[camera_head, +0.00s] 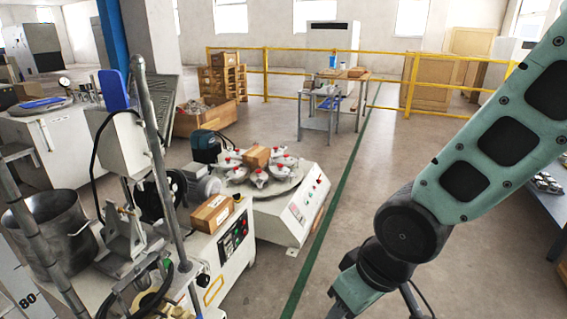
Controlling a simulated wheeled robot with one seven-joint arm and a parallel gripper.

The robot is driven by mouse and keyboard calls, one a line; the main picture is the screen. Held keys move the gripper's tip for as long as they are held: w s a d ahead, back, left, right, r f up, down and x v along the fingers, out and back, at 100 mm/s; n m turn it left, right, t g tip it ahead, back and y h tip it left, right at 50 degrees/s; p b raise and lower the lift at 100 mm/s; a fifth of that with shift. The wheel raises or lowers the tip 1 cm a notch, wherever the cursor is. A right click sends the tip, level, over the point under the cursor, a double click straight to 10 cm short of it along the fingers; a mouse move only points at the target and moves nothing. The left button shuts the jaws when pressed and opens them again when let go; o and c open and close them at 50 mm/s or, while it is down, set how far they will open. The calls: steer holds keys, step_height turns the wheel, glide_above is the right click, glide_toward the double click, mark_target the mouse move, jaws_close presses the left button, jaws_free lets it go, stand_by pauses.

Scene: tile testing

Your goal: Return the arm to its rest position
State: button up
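My teal and black arm comes in from the upper right and bends at a dark round joint (411,232). From there its lower teal link (356,290) runs down to the bottom edge. A thin dark cable or rod shows beside that link. The end of the arm is cut off by the frame, so my gripper is not seen. The visible part of the arm hangs over open floor and touches nothing that I can see.
At left stand a machine with a metal pot (52,232) and a white machine with a cardboard box (212,213). Behind is a round-topped tester (285,205). A table edge (548,203) shows at right. Yellow railing (430,85) crosses the back. The middle floor is clear.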

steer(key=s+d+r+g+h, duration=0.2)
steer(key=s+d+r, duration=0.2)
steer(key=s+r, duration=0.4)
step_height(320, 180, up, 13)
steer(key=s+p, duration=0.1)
steer(key=p, duration=1.2)
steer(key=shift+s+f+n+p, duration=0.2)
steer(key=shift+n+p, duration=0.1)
steer(key=shift+p, duration=0.1)
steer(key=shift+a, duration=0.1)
